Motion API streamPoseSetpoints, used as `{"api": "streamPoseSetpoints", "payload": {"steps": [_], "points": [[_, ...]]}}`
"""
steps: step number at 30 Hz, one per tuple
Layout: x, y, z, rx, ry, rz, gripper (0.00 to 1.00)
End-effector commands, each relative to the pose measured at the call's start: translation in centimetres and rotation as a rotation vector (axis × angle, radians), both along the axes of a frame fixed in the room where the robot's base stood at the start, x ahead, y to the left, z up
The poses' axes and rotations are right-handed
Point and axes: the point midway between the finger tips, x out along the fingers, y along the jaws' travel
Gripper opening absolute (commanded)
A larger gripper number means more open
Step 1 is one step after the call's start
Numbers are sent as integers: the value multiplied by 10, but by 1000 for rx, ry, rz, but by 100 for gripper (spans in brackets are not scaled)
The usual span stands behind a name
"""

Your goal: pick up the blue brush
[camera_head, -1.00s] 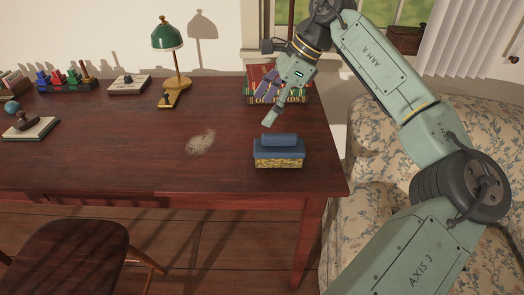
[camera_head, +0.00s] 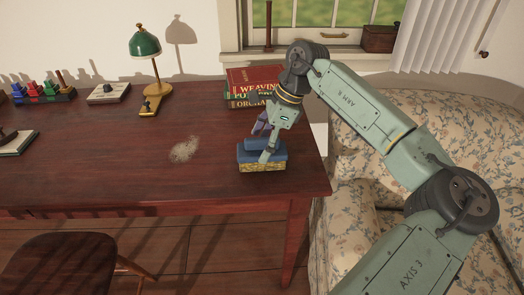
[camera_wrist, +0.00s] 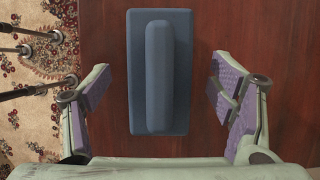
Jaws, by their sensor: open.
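The blue brush (camera_head: 248,158) lies on the wooden desk near its right front edge, with a blue top and raised handle and straw-coloured bristles below. In the wrist view the brush (camera_wrist: 178,70) is seen from above, its long handle ridge running up the picture. My gripper (camera_head: 262,143) is at the brush in the head view, partly covering its right part. In the wrist view my gripper (camera_wrist: 160,92) is open, with one purple-padded finger on each side of the brush and a gap on both sides. I cannot tell the exact height of the fingertips over the desk.
A patch of pale dust (camera_head: 186,149) lies left of the brush. A stack of books (camera_head: 252,87) stands behind my gripper. A green lamp (camera_head: 148,62) and a stamp rack (camera_head: 43,93) are farther back. A floral armchair (camera_head: 365,130) is right of the desk.

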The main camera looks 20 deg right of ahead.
Motion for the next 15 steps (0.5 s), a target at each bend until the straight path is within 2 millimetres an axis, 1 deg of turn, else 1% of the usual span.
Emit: {"api": "streamPoseSetpoints", "payload": {"steps": [3, 10, 15], "points": [[0, 3, -7, 1, 0, 1, 78], [1, 4, -9, 1, 0, 0, 77], [1, 3, -9, 1, 0, 0, 66]]}}
